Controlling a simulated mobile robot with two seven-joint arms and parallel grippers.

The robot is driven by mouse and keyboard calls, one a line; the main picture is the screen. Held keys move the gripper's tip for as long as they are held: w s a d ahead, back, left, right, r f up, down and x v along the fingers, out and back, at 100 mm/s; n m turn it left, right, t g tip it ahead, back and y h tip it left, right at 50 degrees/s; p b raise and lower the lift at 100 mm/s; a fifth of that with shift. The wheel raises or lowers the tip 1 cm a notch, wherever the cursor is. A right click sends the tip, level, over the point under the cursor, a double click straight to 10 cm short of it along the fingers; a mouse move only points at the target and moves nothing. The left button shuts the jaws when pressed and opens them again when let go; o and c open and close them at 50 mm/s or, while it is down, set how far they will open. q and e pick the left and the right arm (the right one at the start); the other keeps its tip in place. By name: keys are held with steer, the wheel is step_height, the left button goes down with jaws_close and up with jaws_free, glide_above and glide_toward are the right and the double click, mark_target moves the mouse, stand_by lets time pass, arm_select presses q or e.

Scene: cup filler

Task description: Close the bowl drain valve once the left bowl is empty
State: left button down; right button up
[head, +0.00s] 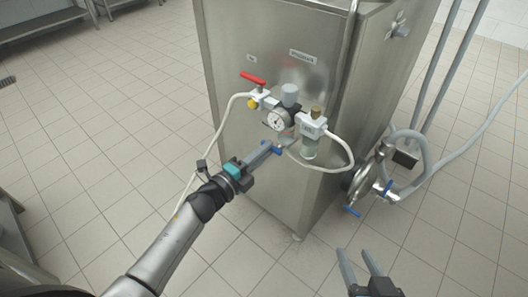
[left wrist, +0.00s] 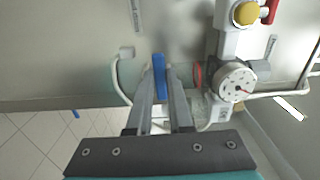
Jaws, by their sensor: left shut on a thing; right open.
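My left gripper (head: 274,147) reaches the front of the steel machine cabinet, just below the pressure gauge. It is shut on a blue lever handle (left wrist: 159,75), which stands between the fingertips in the left wrist view. Bits of blue also show at the fingertips in the head view. The valve body behind the handle is mostly hidden by the fingers. My right gripper (head: 362,272) is open and empty at the bottom of the head view, away from the machine. Neither bowl shows in any view, so I cannot tell whether the left bowl is empty.
An air unit with a gauge (head: 277,121), a red lever (head: 253,78) and white hoses sits on the cabinet (head: 250,45) beside my left gripper. A pump with a blue-handled valve (head: 352,211) and grey hoses stands at the right.

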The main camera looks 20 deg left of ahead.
stand_by(0.5)
arm_select(q)
steer(key=c, duration=0.8)
jaws_free()
steer(key=shift+s, duration=0.1)
steer(key=p+v, duration=0.4)
steer(key=v, duration=1.1)
steer(key=shift+a, duration=0.1)
arm_select(e)
steer(key=s+d+g+h, duration=0.3)
steer(key=s+d+g, duration=0.2)
steer(key=d+g, duration=0.1)
steer(key=shift+s+d+f+m+h, duration=0.2)
steer(key=shift+s+d+m+h, duration=0.15)
steer(key=shift+d, duration=0.5)
arm_select(q)
steer(key=shift+r, duration=0.1)
